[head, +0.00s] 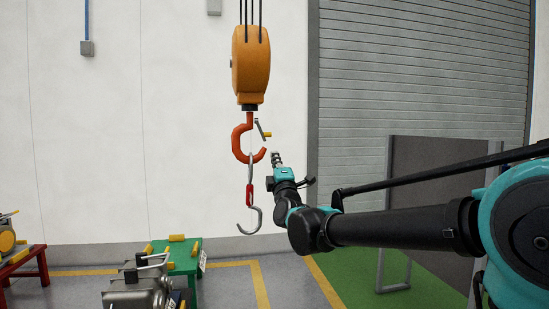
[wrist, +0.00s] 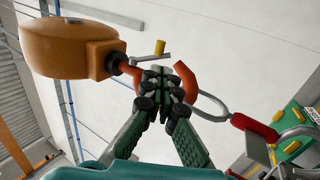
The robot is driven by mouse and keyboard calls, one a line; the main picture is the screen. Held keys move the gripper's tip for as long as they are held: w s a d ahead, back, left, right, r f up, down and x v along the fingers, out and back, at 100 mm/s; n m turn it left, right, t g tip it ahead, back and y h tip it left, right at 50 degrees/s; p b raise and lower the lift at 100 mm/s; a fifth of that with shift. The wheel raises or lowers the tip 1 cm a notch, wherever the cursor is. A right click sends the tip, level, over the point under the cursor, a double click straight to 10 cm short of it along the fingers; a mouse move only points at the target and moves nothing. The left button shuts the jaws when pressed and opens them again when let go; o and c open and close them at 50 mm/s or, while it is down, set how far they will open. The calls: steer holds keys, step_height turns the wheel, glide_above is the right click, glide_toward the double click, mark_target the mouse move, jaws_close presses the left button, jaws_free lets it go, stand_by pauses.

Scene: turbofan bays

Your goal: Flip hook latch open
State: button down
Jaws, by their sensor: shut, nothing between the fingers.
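The large orange-red hook (head: 237,141) hangs below the orange hoist block (head: 251,66). Its grey latch bar (head: 260,127) with a yellow tab (head: 267,134) is at the hook's mouth, on the right; its lower end stands above the hook tip. My gripper (head: 275,157) is right of the hook and slightly below the latch, with its fingers shut and empty. In the wrist view my fingertips (wrist: 160,74) cover part of the hook (wrist: 186,80); the yellow tab (wrist: 160,47) and grey bar show just beyond them. Contact cannot be told.
A grey ring with a red link (head: 250,195) and a smaller grey hook (head: 252,222) hangs in the large hook. Hoist ropes rise above the block. A green table (head: 185,262) stands lower left, and a dark panel (head: 430,200) stands behind my arm.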

mark_target(268, 136)
steer(key=x, duration=1.1)
steer(key=shift+w+r, duration=0.15)
steer(key=shift+w, duration=0.05)
steer(key=shift+w+a, duration=0.1)
steer(key=shift+w, duration=0.35)
steer(key=shift+f, duration=0.25)
